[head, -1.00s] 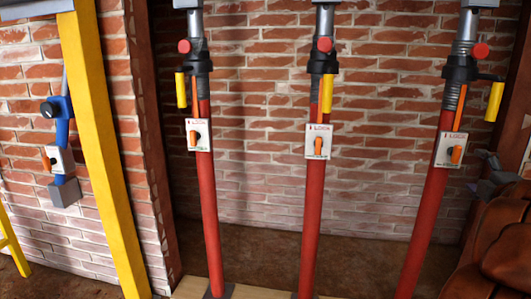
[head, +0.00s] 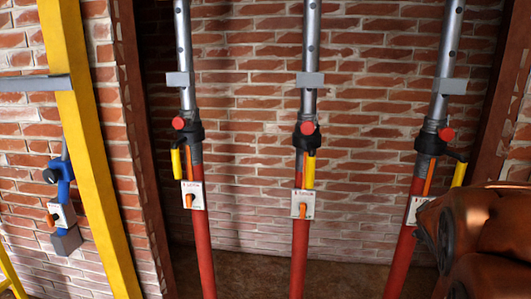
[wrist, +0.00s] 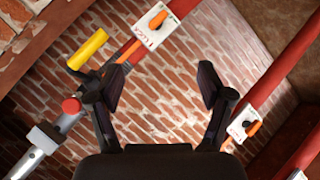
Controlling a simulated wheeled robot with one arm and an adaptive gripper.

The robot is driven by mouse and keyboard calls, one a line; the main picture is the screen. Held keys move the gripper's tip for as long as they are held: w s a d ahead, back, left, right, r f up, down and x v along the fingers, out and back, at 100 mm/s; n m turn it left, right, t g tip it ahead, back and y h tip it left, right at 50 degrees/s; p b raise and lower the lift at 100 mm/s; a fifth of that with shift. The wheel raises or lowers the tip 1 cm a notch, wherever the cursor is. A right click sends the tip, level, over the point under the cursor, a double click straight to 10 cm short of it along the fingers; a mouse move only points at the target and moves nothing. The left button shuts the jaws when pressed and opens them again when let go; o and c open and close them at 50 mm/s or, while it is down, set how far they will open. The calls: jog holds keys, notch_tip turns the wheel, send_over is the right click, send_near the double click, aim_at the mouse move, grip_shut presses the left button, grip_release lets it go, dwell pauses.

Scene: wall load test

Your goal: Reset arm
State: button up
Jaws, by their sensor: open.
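My gripper (wrist: 162,78) is open in the wrist view, with nothing between its dark fingers but the brick wall behind. My copper-coloured arm (head: 490,235) fills the lower right of the head view; the gripper cannot be made out there. In the wrist view, a red and silver prop (wrist: 182,8) slants behind the left finger, with a yellow handle (wrist: 88,49), a red knob (wrist: 71,105) and a white lock plate (wrist: 154,25) with an orange lever. Another red prop (wrist: 283,68) with a lock plate (wrist: 243,124) runs behind the right finger. I see no clear contact.
Three props stand in the head view: left (head: 203,250), middle (head: 300,250) and right (head: 401,255), before a brick wall (head: 250,200). A yellow post (head: 88,150) and a blue and grey device (head: 62,205) are at the left. My arm overlaps the right prop's side.

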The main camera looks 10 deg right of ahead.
jog(key=s+a+r+m+g+y+p, duration=0.1)
jog(key=s+a+r+g+y+p, duration=0.1)
jog(key=s+a+p, duration=0.5)
jog(key=s+a+r+g+y+p, duration=0.3)
jog(key=s+a+p, duration=0.5)
jog(key=a, duration=0.5)
jog(key=s+a+r+m+g+y+p, duration=0.1)
jog(key=s+a+r+g+y+p, duration=0.2)
jog(key=s+a+p, duration=0.4)
jog(key=s+a+r+g, duration=0.1)
jog(key=s+a+g, duration=0.1)
jog(key=a, duration=0.1)
jog(key=shift+s+a+r+m, duration=0.25)
jog(key=shift+m, duration=0.05)
